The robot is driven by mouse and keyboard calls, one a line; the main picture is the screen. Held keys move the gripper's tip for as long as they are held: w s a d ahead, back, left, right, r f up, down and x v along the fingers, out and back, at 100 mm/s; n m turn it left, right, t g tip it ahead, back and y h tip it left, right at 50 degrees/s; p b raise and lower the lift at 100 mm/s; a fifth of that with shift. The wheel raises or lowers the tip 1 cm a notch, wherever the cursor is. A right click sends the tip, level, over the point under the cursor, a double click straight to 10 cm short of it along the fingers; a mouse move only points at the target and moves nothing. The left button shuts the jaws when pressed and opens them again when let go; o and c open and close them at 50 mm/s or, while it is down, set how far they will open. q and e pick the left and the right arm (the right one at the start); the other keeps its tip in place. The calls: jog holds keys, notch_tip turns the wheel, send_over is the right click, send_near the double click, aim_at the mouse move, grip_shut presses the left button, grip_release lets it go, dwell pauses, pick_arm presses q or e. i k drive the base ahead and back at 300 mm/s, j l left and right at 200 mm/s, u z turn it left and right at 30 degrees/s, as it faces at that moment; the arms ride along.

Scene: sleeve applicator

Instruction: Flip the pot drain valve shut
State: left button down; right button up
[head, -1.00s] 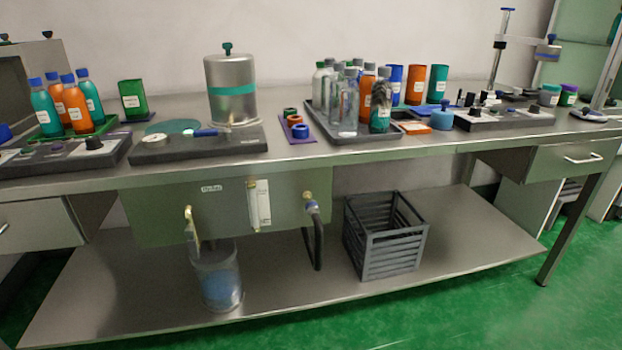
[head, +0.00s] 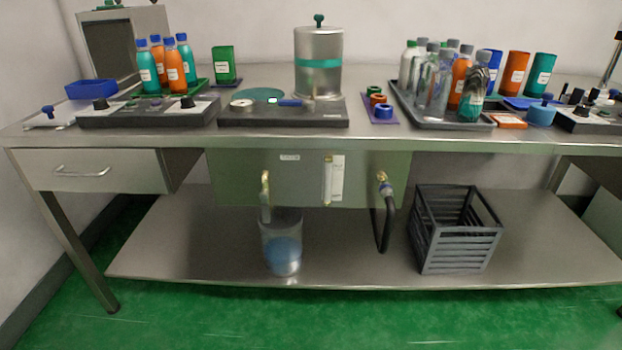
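A steel pot (head: 318,78) with a teal band and a green knob on its lid stands at the back of a dark panel (head: 310,121) on the bench. A blue lever (head: 290,102) lies roughly sideways at the pot's lower left, above the panel. Under the bench top, a brass tap (head: 265,181) sits above a clear jar (head: 281,247) with blue contents. I cannot tell for certain which fitting is the pot's drain valve. Neither of my grippers is in view.
Coloured bottles stand in a green tray (head: 197,86) left of the pot and in a dark tray (head: 450,122) right of it. A slatted crate (head: 455,231) is on the lower shelf (head: 185,240). The green floor (head: 250,320) in front is clear.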

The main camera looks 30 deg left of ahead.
aim_at(263, 196)
jog(key=u, duration=1.3)
